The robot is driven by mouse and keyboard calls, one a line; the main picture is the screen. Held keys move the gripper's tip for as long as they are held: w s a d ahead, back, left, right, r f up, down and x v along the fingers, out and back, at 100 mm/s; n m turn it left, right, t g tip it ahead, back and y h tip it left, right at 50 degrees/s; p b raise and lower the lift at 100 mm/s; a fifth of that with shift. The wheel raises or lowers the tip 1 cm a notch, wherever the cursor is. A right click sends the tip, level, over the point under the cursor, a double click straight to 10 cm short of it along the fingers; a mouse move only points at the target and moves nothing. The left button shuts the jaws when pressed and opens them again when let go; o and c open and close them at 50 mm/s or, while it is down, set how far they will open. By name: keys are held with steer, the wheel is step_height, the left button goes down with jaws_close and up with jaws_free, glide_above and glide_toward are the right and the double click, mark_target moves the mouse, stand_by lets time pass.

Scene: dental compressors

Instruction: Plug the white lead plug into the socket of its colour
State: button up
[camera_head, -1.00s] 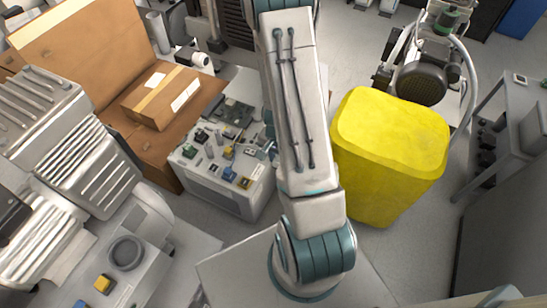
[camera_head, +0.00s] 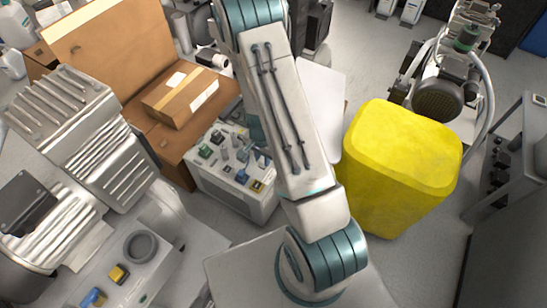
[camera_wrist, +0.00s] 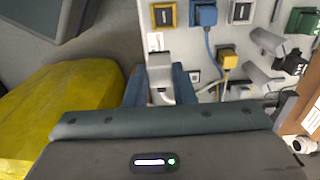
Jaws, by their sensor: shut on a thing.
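A pale grey-white plug (camera_wrist: 160,68) is between the two blue-grey fingers of my gripper (camera_wrist: 160,88) in the wrist view. My gripper is shut on it. The plug overlaps the near edge of the white socket panel (camera_wrist: 212,38); I cannot tell whether it touches the panel. In the head view the panel's box (camera_head: 235,195) stands left of my arm, and my gripper is hidden.
A yellow bin (camera_head: 402,165) stands right of my arm. An open cardboard box (camera_head: 125,60) with a small carton (camera_head: 184,98) lies behind the socket box. Grey ribbed machinery (camera_head: 85,135) fills the left. A compressor (camera_head: 440,95) stands behind the bin.

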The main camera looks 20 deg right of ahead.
steer(key=w+a+f+p, duration=0.1)
steer(key=w+a+p, duration=0.2)
steer(key=w+a, duration=0.6)
steer(key=shift+w+a, duration=0.35)
steer(key=shift+a, duration=0.8)
steer(key=shift+f+b, duration=2.75)
steer(key=shift+f, duration=0.85)
steer(key=shift+f+b, duration=0.95)
steer(key=shift+f, duration=0.1)
steer(key=o, duration=1.4)
steer(key=shift+c, duration=0.2)
steer(key=shift+r, duration=0.1)
step_height(320, 180, up, 7)
steer(key=p, duration=0.5)
